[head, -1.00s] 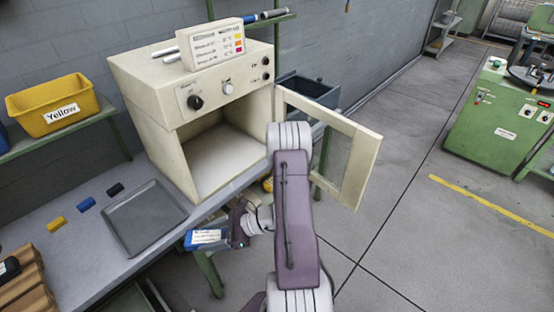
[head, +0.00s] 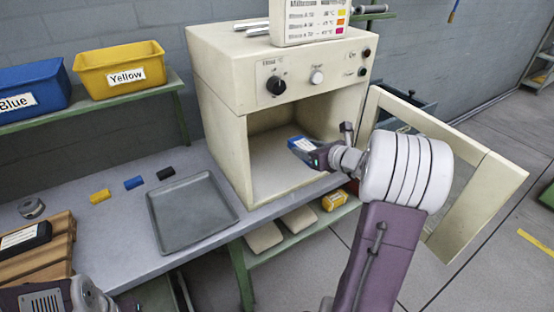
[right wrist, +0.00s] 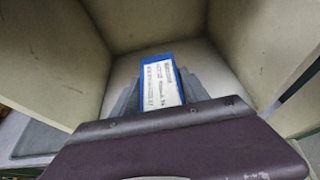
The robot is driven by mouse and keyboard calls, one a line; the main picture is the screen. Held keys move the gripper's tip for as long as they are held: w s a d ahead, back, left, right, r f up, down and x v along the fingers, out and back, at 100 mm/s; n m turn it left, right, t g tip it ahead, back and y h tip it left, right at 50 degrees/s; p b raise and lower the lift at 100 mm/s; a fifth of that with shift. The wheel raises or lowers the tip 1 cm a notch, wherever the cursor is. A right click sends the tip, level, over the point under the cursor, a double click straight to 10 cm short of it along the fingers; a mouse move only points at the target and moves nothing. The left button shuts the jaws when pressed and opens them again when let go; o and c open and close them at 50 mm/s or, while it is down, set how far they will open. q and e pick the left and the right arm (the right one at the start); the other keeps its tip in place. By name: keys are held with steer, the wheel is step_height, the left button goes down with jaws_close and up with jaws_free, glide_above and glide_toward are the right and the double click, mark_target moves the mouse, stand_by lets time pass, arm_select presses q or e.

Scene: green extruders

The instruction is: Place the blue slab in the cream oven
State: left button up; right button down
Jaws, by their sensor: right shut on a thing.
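The cream oven (head: 228,130) stands on the bench with its door (head: 470,185) open to the right. My right gripper (head: 312,152) is at the front of the oven's chamber and is shut on the blue slab (head: 299,143). In the right wrist view the blue slab (right wrist: 164,84) has a white label and points into the chamber, above the pale oven floor (right wrist: 205,70). I cannot tell whether it touches the floor. At the bottom left of the head view part of my left arm shows, but its gripper is not seen.
A grey tray (head: 232,212) lies on the bench left of the oven. Blue (head: 40,92) and yellow (head: 118,68) bins stand on a shelf. A sign (head: 310,20) stands on the oven.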

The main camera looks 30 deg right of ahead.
steer(key=shift+s+r, duration=0.1)
steer(key=shift+s, duration=0.05)
steer(key=b, duration=0.2)
glide_above(286, 163)
step_height(286, 163, down, 7)
steer(key=shift+r, duration=0.15)
step_height(286, 163, down, 4)
steer(key=shift+f+b, duration=0.1)
steer(key=shift+b, duration=0.4)
steer(key=c, duration=0.6)
jaws_free()
